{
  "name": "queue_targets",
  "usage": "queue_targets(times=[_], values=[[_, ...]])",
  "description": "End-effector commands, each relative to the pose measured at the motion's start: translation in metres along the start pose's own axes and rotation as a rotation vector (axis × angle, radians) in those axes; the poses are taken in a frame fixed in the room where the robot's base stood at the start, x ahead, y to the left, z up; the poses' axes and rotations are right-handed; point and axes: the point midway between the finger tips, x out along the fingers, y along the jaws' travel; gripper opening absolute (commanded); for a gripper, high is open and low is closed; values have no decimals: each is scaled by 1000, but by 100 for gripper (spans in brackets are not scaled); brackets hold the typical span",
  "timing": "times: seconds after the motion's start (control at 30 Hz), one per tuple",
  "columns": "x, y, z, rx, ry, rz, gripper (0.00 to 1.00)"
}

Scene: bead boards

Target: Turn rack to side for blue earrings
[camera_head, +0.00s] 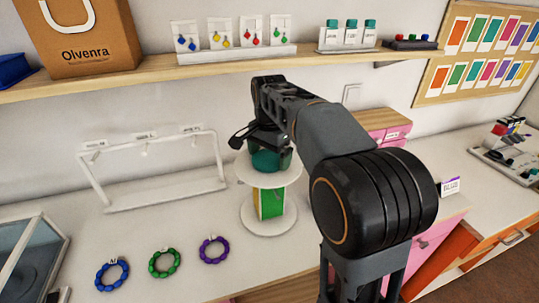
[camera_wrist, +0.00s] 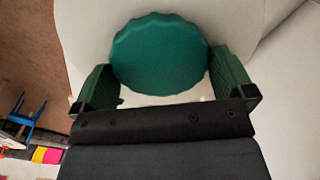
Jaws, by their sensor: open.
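The rack (camera_head: 254,222) stands on the white counter, with a round base, an upper white disc and coloured panels between them. A yellow panel and a green panel (camera_head: 272,203) face the head camera; its other sides are hidden. A teal scalloped knob (camera_wrist: 160,55) tops it and is partly hidden in the head view (camera_head: 266,162). My gripper (camera_head: 266,150) is over the rack top. In the wrist view, its green fingers (camera_wrist: 165,85) stand open on either side of the knob, with a small gap visible. Blue earrings (camera_head: 187,43) hang on a card on the shelf.
A white display frame (camera_head: 152,197) stands left of the rack. Blue (camera_head: 112,274), green (camera_head: 164,263) and purple (camera_head: 214,250) bead rings lie in front. A small sign (camera_head: 450,187) seems to read BLUE. The wooden shelf (camera_head: 200,71) runs behind and above.

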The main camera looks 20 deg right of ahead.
Motion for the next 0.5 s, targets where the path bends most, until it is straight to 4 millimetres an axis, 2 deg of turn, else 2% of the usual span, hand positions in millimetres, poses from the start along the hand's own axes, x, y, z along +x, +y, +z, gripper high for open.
queue_targets(times=[0.27,0.5], values=[[0,0,0,0,0,0,99],[0,0,0,1,0,0,76]])
